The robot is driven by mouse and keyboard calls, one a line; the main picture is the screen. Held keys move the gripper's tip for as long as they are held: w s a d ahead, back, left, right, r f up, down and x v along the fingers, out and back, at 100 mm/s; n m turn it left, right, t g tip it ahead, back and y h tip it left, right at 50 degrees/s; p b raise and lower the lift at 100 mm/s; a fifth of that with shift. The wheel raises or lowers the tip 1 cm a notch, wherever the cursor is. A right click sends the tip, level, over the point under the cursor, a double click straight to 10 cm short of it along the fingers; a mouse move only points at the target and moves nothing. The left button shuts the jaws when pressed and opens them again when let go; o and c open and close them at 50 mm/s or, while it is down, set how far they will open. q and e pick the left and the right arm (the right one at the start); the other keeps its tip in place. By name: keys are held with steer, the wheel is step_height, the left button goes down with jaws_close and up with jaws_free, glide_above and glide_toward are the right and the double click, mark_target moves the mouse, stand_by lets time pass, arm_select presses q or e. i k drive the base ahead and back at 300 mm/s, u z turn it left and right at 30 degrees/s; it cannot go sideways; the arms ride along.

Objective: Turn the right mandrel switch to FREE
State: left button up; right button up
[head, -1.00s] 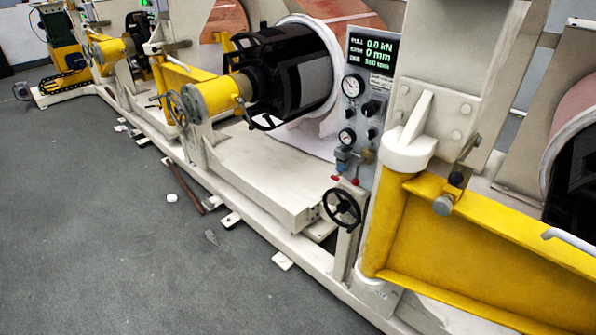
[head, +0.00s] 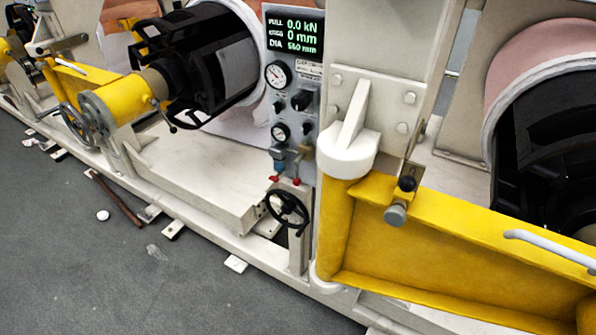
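A grey control panel (head: 289,112) stands upright near the middle of the head view. It carries a lit display (head: 294,36) reading 0.0 kN, 0 mm and 560 mm. Below the display are two round gauges, an upper gauge (head: 277,75) and a lower gauge (head: 280,132). Beside them sit a larger black knob (head: 301,100) and smaller black knobs. The labels are too small to read, so I cannot tell which is the right mandrel switch or where it points. A black mandrel (head: 205,65) lies left of the panel; another black mandrel (head: 550,140) is at the right. Neither gripper shows.
A yellow swing arm (head: 450,245) with a white handle fills the lower right. A black handwheel (head: 287,209) stands below the panel. The white base rail (head: 200,235) runs diagonally. A brown rod (head: 115,200) and small debris lie on the otherwise open grey floor.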

mark_target(307, 128)
steer(key=k, duration=0.65)
steer(key=u, duration=0.8)
steer(key=i, duration=1.05)
steer(key=z, duration=0.15)
